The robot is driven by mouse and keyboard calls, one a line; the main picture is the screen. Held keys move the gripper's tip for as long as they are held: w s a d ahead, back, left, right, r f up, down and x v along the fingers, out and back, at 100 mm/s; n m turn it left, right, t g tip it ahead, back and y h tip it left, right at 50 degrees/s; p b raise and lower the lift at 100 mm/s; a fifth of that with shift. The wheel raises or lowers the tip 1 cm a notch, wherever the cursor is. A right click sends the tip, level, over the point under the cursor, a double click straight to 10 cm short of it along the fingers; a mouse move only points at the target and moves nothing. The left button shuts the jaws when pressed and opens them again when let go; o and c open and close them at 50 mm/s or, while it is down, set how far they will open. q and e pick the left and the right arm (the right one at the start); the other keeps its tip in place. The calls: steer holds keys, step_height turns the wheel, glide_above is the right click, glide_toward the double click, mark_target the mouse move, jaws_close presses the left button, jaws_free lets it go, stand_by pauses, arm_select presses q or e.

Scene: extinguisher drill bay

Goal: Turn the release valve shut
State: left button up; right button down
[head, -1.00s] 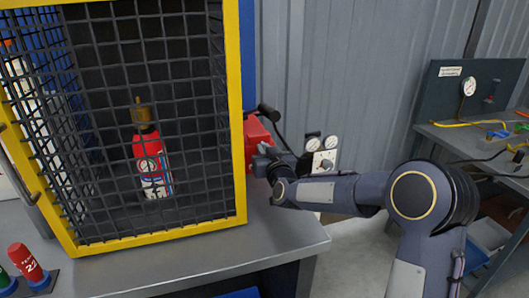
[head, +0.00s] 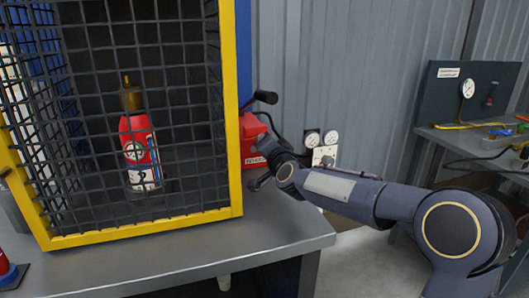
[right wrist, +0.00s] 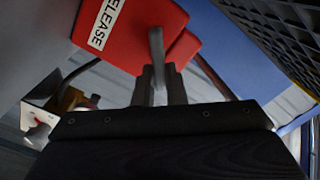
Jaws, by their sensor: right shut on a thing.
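The release valve's red box (head: 253,140) stands on the bench against the right side of the cage. In the right wrist view, the red box (right wrist: 135,28) carries a white label reading RELEASE. A grey lever (right wrist: 156,50) stands out in front of it. My right gripper (right wrist: 158,88) is shut on this lever, with its narrow fingers on either side of the lever's lower part. In the head view, my right gripper (head: 262,182) is low in front of the box, small and partly hidden by my wrist. My left gripper is not in view.
A yellow-framed mesh cage (head: 238,110) holds a red fire extinguisher (head: 138,140). A black handle (head: 265,97) sticks out above the red box. Gauges (head: 322,138) are behind my wrist. A second bench (head: 470,135) stands at right.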

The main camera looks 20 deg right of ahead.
steer(key=m+b, duration=0.1)
steer(key=m, duration=0.1)
steer(key=f+m+b, duration=0.1)
steer(key=m+b, duration=0.1)
steer(key=shift+d+m, duration=0.15)
steer(key=shift+m, duration=0.15)
steer(key=shift+m+b, duration=0.85)
steer(key=shift+m, duration=0.65)
steer(key=c, duration=1.5)
jaws_free()
steer(key=shift+s+d+b, duration=0.2)
steer(key=shift+s+b, duration=0.2)
steer(key=shift+s, duration=3.5)
